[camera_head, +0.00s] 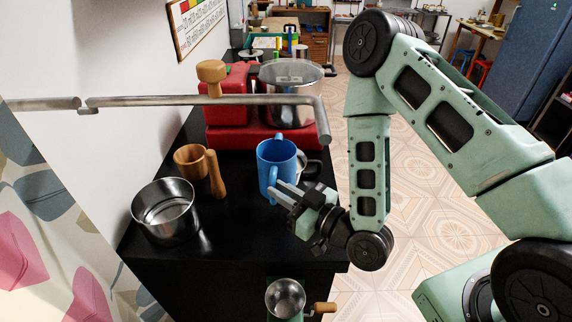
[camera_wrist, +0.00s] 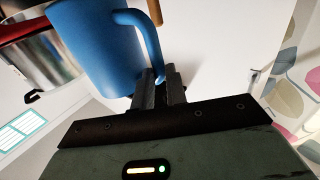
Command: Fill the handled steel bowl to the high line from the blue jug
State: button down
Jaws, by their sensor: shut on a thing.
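The blue jug (camera_head: 277,162) is roughly upright over the black counter, near its right edge. My gripper (camera_head: 276,190) is shut on its handle, which also shows between the fingers in the wrist view (camera_wrist: 150,50). I cannot tell whether the jug's base touches the counter, nor see how full it is. A steel bowl (camera_head: 165,210) stands to the left on the counter; no liquid or fill line is clear in it. A wooden handle (camera_head: 216,175) stands beside it, but I cannot tell whether they are joined.
A wooden cup (camera_head: 190,161) stands behind the bowl. A small steel bowl (camera_head: 286,297) with a wooden knob is at the front. A red stove (camera_head: 240,138) bears a large steel pot (camera_head: 290,105). A metal rail (camera_head: 200,101) crosses above the counter. Counter between bowl and jug is mostly clear.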

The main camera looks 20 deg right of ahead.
jog(key=shift+r, duration=0.1)
notch_tip(320, 180, up, 4)
jog(key=p, duration=0.4)
dwell(0.5)
notch_tip(320, 180, down, 4)
jog(key=b, duration=0.4)
jog(key=shift+d, duration=0.1)
